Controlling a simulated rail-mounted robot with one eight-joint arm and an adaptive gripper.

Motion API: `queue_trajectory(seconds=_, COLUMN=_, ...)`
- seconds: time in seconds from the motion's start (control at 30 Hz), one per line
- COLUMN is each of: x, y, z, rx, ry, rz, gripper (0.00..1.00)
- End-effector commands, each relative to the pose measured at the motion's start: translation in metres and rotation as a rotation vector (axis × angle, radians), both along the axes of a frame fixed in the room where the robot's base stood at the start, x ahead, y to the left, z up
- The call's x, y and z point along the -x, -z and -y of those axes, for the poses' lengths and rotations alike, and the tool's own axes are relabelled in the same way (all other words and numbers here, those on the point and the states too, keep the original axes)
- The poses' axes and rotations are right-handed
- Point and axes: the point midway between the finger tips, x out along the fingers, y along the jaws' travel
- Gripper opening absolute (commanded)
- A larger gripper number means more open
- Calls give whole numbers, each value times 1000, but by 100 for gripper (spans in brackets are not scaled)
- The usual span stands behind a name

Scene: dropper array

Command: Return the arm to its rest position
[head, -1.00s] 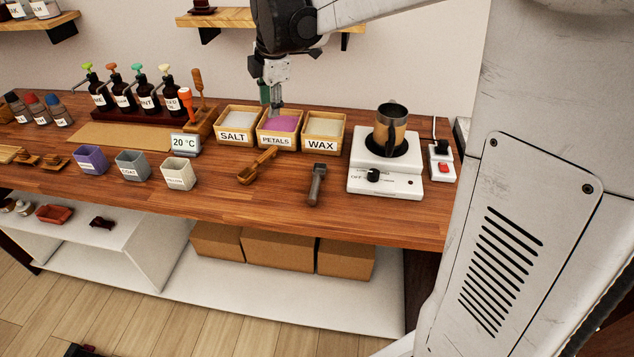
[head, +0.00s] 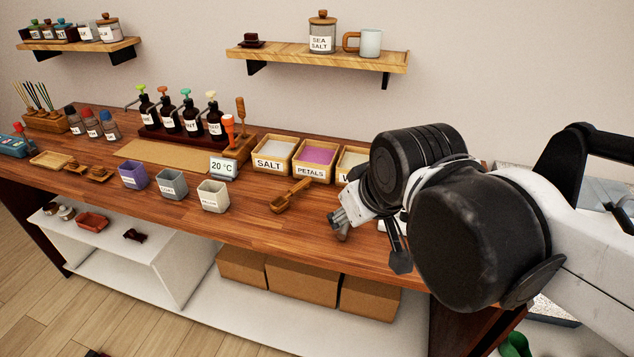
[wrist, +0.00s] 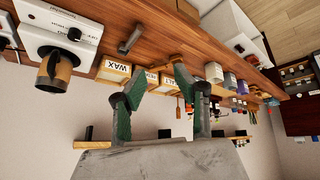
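My gripper (head: 340,222) is at the right of the head view, tilted, in front of the wooden bench (head: 150,215). My dark arm joints behind it hide part of the bench's right end. In the wrist view my gripper (wrist: 161,80) shows two green-padded fingers spread apart with nothing between them. The wrist view is upside down, with the bench above the fingers. The fingers appear clear of the boxes and the bench.
Salt (head: 270,164), petals (head: 311,171) and wax (wrist: 114,67) boxes stand on the bench. A mug (wrist: 54,72) sits on a white hot plate (wrist: 62,30). A wall shelf (head: 318,58) holds a jar and a cup.

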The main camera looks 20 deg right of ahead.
Motion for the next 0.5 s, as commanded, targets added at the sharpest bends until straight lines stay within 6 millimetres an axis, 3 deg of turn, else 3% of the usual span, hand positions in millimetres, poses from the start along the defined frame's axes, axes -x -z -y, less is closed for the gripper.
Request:
queue_trajectory(seconds=0.2, x=22, y=15, z=0, rx=-81, ry=119, rz=29, gripper=29)
queue_trajectory(seconds=0.5, x=23, y=15, z=0, rx=-91, ry=134, rz=32, gripper=29)
